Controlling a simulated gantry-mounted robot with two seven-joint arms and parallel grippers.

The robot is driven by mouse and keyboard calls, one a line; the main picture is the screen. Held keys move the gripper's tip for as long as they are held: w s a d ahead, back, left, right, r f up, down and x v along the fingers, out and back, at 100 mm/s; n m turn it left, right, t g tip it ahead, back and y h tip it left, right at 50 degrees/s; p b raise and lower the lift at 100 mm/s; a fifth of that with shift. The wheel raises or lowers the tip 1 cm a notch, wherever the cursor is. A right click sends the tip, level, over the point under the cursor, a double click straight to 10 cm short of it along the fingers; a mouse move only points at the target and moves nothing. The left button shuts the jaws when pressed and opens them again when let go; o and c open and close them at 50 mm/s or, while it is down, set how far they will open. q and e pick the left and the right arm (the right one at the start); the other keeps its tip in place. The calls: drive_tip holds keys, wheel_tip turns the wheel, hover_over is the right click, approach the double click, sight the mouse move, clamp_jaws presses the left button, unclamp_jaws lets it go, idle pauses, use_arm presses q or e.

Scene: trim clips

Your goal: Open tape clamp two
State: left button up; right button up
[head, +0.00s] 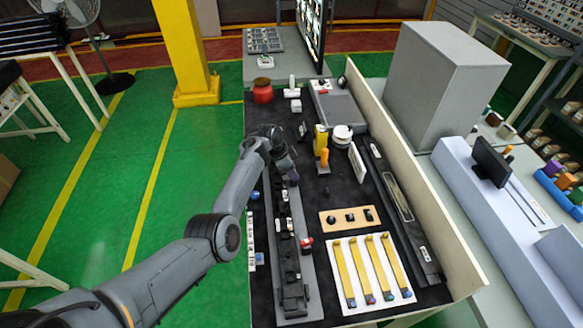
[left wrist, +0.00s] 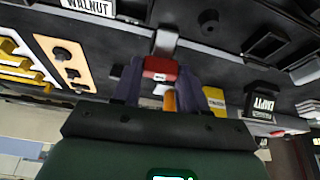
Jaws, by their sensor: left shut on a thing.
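My left gripper (head: 290,174) is over the long grey rail fixture (head: 296,272) at the left of the black bench top. In the left wrist view the gripper's dark fingers (left wrist: 160,84) are close on either side of a red clamp piece (left wrist: 160,69) with a small white label. The gripper is shut on this piece, which sits at the end of a grey bar (left wrist: 166,42). In the head view the arm and gripper hide the gripped piece. Which clamp number it bears cannot be read. Small white and black clips (head: 283,224) sit along the rail. My right gripper is not in view.
A white tray with yellow strips (head: 366,271) and a wooden board with black knobs (head: 348,217) lie right of the rail. A cream panel (head: 412,165) borders the right side.

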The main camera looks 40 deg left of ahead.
use_arm(q)
drive_tip(key=n+p, duration=0.1)
drive_tip(key=n+y+p, duration=0.1)
drive_tip(key=p, duration=0.1)
drive_tip(key=n+p, duration=0.2)
drive_tip(key=shift+d+r+t, duration=0.15)
drive_tip(key=shift+r+t, duration=0.1)
drive_tip(key=shift+t, duration=0.05)
drive_tip(key=n+y+p, duration=0.1)
drive_tip(key=n, duration=0.1)
drive_tip(key=shift+d+f+n+p, duration=0.1)
drive_tip(key=shift+n+p, duration=0.3)
drive_tip(key=shift+n+y+p, duration=0.35)
drive_tip(key=shift+n+y, duration=0.15)
drive_tip(key=shift+n, duration=0.4)
drive_tip(key=shift+f+n+y, duration=0.1)
drive_tip(key=shift+n+y, duration=0.3)
drive_tip(key=shift+n, duration=0.5)
drive_tip(key=shift+d+f+n+y, duration=0.15)
drive_tip(key=shift+n+y, duration=0.45)
drive_tip(key=shift+n, duration=1)
drive_tip(key=o, duration=1)
drive_tip(key=shift+o, duration=0.3)
